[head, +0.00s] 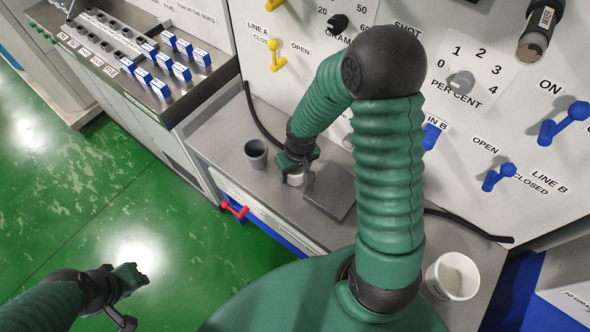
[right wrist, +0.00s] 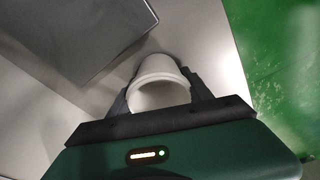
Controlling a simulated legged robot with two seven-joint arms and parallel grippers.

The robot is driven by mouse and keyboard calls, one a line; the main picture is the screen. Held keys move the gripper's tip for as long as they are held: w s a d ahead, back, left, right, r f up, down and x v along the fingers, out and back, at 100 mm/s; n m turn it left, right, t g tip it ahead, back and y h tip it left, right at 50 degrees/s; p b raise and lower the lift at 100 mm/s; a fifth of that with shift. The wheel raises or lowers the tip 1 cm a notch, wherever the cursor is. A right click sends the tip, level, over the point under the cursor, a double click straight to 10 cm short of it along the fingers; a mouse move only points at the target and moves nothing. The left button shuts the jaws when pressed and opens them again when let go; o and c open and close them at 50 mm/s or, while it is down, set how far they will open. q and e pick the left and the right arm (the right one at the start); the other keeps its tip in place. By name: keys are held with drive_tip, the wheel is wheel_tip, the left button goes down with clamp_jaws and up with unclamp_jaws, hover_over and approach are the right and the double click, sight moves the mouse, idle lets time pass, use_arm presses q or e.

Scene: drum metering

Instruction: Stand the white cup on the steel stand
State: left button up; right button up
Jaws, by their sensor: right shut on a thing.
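The white cup (right wrist: 161,84) is between the fingers of my right gripper (right wrist: 160,92), which is shut on it. In the head view the gripper (head: 299,168) and arm hide most of the cup, and a small white part (head: 295,180) shows below. The steel stand (head: 337,193), a low grey square block, lies on the bench just right of the cup; it also shows in the right wrist view (right wrist: 85,38) at the upper left. The cup is beside the stand, not on it. Whether it touches the bench is unclear. My left gripper (head: 133,277) is over the green floor, away from the bench.
A grey cup (head: 256,154) stands on the bench (head: 215,130) left of my right gripper. A white tub (head: 453,277) stands at the right end. A black hose (head: 262,118) lies behind. Red (head: 235,209) and blue (head: 497,178) valve handles stick out from the panels.

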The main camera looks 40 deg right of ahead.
drive_tip(key=shift+a+f, duration=0.1)
drive_tip(key=shift+f, duration=0.1)
drive_tip(key=o, duration=1.3)
drive_tip(key=shift+r, duration=0.1)
drive_tip(key=shift+o, duration=1.1)
drive_tip(key=shift+d, duration=0.4)
